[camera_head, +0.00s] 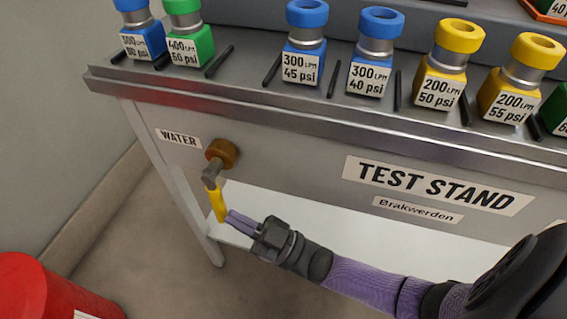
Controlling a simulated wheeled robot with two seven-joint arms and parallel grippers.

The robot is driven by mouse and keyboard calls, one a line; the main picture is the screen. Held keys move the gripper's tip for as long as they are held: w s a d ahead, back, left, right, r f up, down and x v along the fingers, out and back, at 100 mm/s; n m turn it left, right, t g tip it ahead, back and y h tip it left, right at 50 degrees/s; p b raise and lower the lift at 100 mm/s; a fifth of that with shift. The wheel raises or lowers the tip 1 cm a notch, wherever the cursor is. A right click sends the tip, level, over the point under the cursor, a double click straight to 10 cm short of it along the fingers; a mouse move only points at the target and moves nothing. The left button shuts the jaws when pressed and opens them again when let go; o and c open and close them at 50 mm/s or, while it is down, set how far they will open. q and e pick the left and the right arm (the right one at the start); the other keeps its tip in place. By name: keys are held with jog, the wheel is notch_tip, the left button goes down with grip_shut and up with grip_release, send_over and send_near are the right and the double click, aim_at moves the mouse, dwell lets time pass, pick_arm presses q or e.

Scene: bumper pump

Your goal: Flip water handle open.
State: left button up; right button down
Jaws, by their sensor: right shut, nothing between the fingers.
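The water handle (217,201) is a yellow lever that hangs down, slightly tilted, from a grey valve stem (211,172) on a brown round fitting (222,153). It is on the front of the test stand, beside the WATER label (179,138). My right gripper (230,217) comes in from the lower right. Its purple fingers are shut and empty, with the tips beside the handle's lower right side. I cannot tell whether the tips touch the handle. My left gripper is not in view.
The metal test stand (260,115) carries several blue, green and yellow nozzles along its top, with black dividers between them. A red container (35,290) stands on the floor at the lower left. A wall is at the left. The space below the handle is clear.

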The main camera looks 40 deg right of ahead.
jog(key=shift+w+a, duration=0.1)
jog(key=shift+w, duration=0.05)
jog(key=v, duration=1)
jog(key=shift+f, duration=0.1)
dwell(0.3)
